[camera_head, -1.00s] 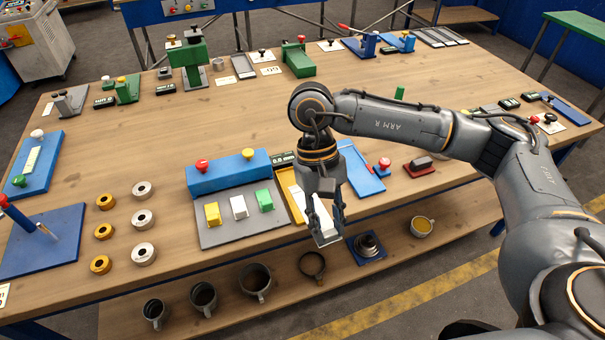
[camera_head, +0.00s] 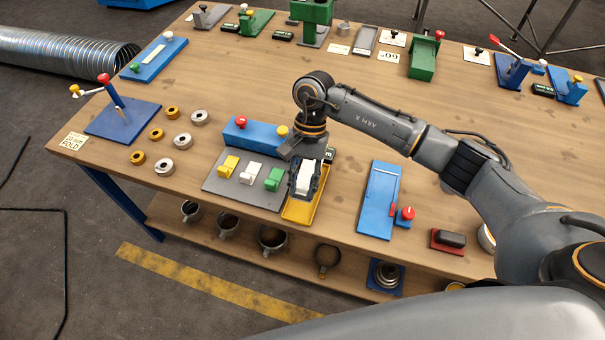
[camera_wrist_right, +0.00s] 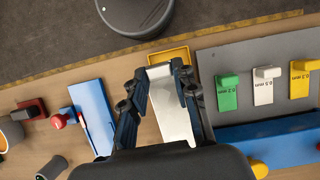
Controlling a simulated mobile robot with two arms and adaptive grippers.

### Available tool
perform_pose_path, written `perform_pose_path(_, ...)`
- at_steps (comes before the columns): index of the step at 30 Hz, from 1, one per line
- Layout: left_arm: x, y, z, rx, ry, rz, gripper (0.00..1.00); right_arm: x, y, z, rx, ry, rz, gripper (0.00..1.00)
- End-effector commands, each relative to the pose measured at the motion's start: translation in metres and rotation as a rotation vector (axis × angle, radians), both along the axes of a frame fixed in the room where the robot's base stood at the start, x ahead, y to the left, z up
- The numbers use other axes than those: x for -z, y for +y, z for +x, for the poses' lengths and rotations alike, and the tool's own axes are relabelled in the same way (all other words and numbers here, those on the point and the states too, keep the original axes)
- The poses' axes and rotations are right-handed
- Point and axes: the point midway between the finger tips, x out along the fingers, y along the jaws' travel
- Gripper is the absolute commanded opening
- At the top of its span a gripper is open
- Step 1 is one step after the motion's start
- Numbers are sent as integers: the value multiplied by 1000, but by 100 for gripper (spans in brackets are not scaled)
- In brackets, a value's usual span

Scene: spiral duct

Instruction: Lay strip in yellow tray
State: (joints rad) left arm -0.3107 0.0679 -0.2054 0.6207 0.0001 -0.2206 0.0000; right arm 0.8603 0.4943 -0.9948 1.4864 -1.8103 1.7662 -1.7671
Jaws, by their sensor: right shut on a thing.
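The yellow tray (camera_head: 299,214) lies near the table's front edge, right of the grey board; its far part is hidden under my right gripper (camera_head: 304,184). It also shows in the right wrist view (camera_wrist_right: 168,56), partly covered by the strip. The right gripper is shut on the pale flat strip (camera_head: 306,175), which shows between the fingers in the wrist view (camera_wrist_right: 174,112). The strip runs roughly along the tray and overlaps it in both views. I cannot tell whether it touches the tray floor. My left gripper is not in view.
The grey board (camera_head: 225,187) with yellow, white and green blocks and a blue bar (camera_head: 258,135) stands close left. A blue plate (camera_head: 378,205) with a red knob lies to the right. Cups stand on the lower shelf (camera_head: 210,240). Table space between tray and blue plate is clear.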

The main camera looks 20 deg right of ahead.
Motion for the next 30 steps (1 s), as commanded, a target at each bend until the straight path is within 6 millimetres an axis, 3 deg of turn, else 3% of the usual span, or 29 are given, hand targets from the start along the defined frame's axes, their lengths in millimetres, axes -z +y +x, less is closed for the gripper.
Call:
perform_pose_path(3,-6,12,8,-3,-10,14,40,9,5,3,53,0,0,3)
perform_pose_path(10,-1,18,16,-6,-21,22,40,21,5,4,57,-2,-1,3)
perform_pose_path(23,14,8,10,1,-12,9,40,61,5,3,55,-2,0,3)
perform_pose_path(30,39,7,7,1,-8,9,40,82,5,4,53,-4,-1,3)
